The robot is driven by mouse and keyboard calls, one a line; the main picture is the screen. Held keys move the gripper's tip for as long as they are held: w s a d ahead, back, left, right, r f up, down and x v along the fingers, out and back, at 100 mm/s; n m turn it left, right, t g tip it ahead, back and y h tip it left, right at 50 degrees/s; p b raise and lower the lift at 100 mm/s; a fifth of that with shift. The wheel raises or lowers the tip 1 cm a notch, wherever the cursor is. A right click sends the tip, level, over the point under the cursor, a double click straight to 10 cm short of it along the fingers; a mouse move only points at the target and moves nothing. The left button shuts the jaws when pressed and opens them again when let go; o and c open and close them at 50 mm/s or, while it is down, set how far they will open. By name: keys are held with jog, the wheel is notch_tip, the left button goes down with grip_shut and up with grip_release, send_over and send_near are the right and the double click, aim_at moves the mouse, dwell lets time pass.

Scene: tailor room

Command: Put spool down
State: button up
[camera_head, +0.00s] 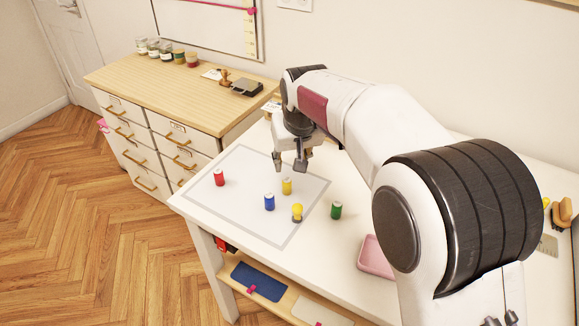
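My gripper (289,167) hangs over the far part of the grey mat (225,205) on the white table. Its two fingers are apart and nothing shows between them. A yellow spool (286,186) stands upright on the mat just below the fingers in the picture. A blue spool (269,202) stands nearer the camera, and a red spool (219,177) stands toward the mat's left. A green spool (336,210) stands on the table to the right of the mat. The exact height of the fingers above the yellow spool is hard to tell.
A small yellow round-topped object (297,212) sits near the mat's right edge. A pink tray (375,257) lies to the right, partly behind my arm. A wooden-topped drawer cabinet (160,85) with jars stands at the back left. The mat's front area is clear.

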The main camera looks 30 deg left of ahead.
jog(key=shift+s+d+r, duration=0.15)
jog(key=shift+s+r, duration=0.05)
jog(key=shift+r, duration=0.4)
jog(key=shift+d, duration=0.1)
dwell(0.4)
jog(key=s+d+r+m, duration=0.1)
jog(key=d+r, duration=0.3)
jog(key=d, duration=0.6)
jog(key=s+d+r+m+t+h, duration=0.15)
jog(key=d+r, duration=0.25)
jog(key=d, duration=0.6)
jog(key=s+d+r+m, duration=0.2)
jog(key=d+r, duration=0.2)
jog(key=d, duration=0.6)
jog(key=s+d+f+m+h, duration=0.1)
jog(key=s+d+f+m, duration=0.1)
jog(key=s+d, duration=0.7)
jog(key=s+d+f+m+h, duration=0.1)
jog(key=s+d+f+m, duration=0.1)
jog(key=s+d, duration=0.8)
jog(key=shift+s+d+f+t, duration=0.25)
jog(key=shift+s+f+t, duration=0.2)
jog(key=shift+f, duration=0.25)
